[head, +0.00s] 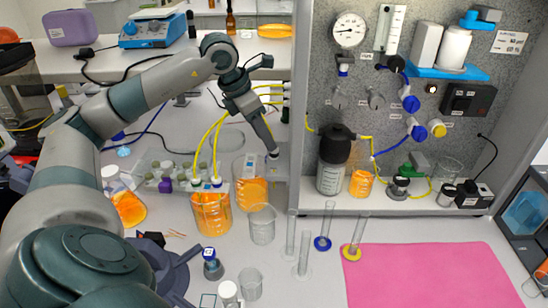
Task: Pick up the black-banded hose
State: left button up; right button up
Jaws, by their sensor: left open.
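My left gripper (272,155) points down beside the back rim of an orange-filled beaker (251,193), near the left edge of the grey panel. It is small here and its jaws look empty. Yellow hoses (208,140) loop from behind my left forearm down into another orange-filled beaker (212,212). More yellow hose ends (272,95) run to the panel's left edge, just right of my left wrist. Black bands are too small to make out, so I cannot tell which hose is the black-banded one. My right gripper is out of view.
The grey panel (360,100) carries a gauge (349,30), blue valves and a pump. A dark-capped bottle (333,165) stands on its shelf. Empty beakers (262,224) and glass cylinders (304,252) stand in front. A pink mat (430,275) at the right is clear.

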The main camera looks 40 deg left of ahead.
pick_arm(q)
jog(key=shift+f, duration=0.1)
jog(key=p+x, duration=0.3)
jog(key=x, duration=0.1)
jog(key=shift+w+f, duration=0.25)
jog(key=shift+f, duration=0.25)
grip_shut()
